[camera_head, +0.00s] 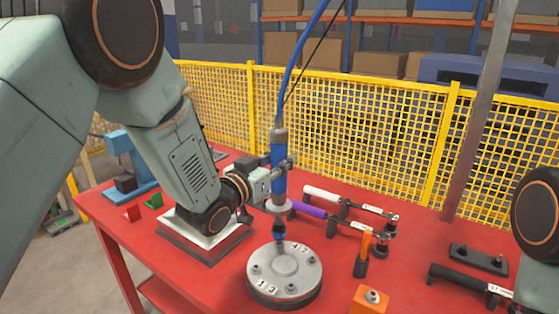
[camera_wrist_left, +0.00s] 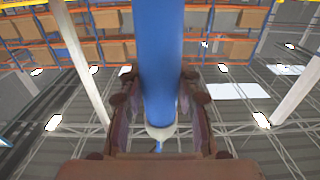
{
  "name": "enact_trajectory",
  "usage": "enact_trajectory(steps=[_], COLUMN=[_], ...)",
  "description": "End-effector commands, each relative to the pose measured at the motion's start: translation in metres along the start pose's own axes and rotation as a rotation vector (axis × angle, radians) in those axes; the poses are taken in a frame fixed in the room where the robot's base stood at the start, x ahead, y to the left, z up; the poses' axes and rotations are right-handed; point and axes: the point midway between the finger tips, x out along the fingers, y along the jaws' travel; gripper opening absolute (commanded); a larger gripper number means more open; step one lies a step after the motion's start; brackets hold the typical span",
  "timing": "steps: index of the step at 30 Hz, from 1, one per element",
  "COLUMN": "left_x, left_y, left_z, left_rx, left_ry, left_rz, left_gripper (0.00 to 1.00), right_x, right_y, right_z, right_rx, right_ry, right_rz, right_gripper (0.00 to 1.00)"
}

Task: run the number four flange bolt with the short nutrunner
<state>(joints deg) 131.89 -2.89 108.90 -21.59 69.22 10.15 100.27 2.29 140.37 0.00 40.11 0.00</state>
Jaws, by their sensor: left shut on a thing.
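My left gripper (camera_head: 276,178) is shut on the blue body of an upright nutrunner (camera_head: 278,150). The nutrunner hangs on a blue hose from above. In the left wrist view the blue body (camera_wrist_left: 160,60) stands between the two fingers of the left gripper (camera_wrist_left: 158,100). The nutrunner's socket end points down at the back edge of a round grey flange (camera_head: 285,272). Labels 4 and 2 show on the far side, 1 and 3 on the near side. The socket hides the rear bolt; I cannot tell whether it touches it. My right gripper is not in view.
A white-handled tool (camera_head: 325,194) and a purple-handled tool (camera_head: 310,210) lie on rests behind the flange. An orange block (camera_head: 368,302) stands at front right. A black-handled tool (camera_head: 455,276) lies farther right. The red table (camera_head: 215,285) is clear left of the flange.

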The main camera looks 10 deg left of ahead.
Motion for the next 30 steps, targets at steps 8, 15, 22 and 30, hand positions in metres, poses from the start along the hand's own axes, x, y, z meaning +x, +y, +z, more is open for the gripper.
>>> enact_trajectory(steps=[8,15,22,30], left_x=[0.0006,0.0006,0.0006,0.0007], left_y=[-0.0006,-0.0006,-0.0006,-0.0007], left_z=[-0.0025,-0.0023,0.0006,0.0047], left_rx=[0.0,0.0,0.0,0.0], left_ry=[0.007,0.007,0.006,0.006], left_rz=[-0.001,-0.001,-0.001,-0.001], left_gripper=[0.0,0.0,0.0,0.0], right_x=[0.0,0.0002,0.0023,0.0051], right_y=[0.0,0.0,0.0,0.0], right_z=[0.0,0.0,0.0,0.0], right_rx=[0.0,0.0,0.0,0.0], right_ry=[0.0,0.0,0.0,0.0], right_rz=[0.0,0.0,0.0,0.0], right_gripper=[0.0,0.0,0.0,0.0])
